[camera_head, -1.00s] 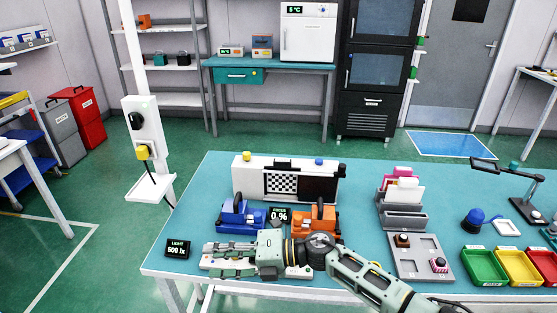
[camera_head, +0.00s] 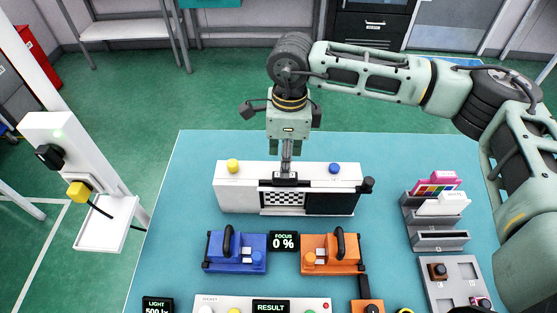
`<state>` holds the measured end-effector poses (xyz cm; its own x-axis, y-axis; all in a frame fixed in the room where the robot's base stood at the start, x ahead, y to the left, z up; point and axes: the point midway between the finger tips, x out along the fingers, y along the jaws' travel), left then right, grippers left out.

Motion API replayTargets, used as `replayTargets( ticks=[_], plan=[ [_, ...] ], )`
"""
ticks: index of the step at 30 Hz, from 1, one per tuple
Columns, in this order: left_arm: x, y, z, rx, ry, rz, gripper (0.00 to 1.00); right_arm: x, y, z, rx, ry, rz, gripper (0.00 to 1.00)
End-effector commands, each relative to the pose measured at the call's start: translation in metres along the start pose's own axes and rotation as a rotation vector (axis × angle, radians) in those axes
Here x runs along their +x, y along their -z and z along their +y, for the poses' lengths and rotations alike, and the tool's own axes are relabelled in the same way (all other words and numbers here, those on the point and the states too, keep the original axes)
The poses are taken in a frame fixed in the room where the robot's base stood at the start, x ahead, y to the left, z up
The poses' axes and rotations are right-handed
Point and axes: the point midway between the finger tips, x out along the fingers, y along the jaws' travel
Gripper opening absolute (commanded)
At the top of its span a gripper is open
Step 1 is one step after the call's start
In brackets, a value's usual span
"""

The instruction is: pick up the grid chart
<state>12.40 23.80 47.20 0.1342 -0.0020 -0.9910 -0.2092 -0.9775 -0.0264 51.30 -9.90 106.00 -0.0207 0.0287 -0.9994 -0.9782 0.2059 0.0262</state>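A black-and-white checkered panel (camera_head: 283,199), the only grid-like pattern I can make out, sits upright in the front of a white-and-black box (camera_head: 235,193). A dark tab (camera_head: 285,178) stands at its top edge. My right gripper (camera_head: 286,160) points down from above, with its tip at or just over this tab. I cannot tell whether it touches the tab or whether its fingers are closed on it. A grey rack (camera_head: 434,240) at the right holds several upright cards, among them a multicoloured card (camera_head: 437,188) and a white card (camera_head: 445,204). My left gripper is not in view.
A blue clamp-like device (camera_head: 236,253), a focus display (camera_head: 283,241) reading 0 % and an orange device (camera_head: 330,255) stand before the box. A result panel (camera_head: 270,307) lies at the front edge. The teal table (camera_head: 190,200) is clear left of the box.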

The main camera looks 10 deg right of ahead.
Motion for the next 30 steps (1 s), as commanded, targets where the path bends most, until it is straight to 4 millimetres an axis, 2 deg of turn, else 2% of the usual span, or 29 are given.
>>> replayTargets(
  ticks=[1,3,8,17,21,25,30],
  plan=[
    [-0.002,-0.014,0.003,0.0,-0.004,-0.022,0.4,-0.003,0.004,-0.001,-0.006,0.01,0.014,0.42],
    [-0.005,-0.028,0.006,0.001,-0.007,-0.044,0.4,-0.001,0.006,-0.002,-0.009,0.018,0.026,0.42],
    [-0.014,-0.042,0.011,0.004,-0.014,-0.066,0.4,0.014,0.007,-0.003,-0.008,0.019,0.029,0.42],
    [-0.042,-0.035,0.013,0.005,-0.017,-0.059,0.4,0.048,0.003,-0.003,-0.008,0.018,0.028,0.42],
    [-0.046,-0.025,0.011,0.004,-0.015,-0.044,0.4,0.067,0.004,-0.004,-0.007,0.019,0.027,0.42],
    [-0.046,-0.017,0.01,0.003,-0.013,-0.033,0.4,0.074,0.004,-0.005,-0.008,0.02,0.026,0.42],
    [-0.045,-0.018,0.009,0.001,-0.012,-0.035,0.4,0.074,0.004,-0.005,-0.008,0.02,0.025,0.42]
  ],
)
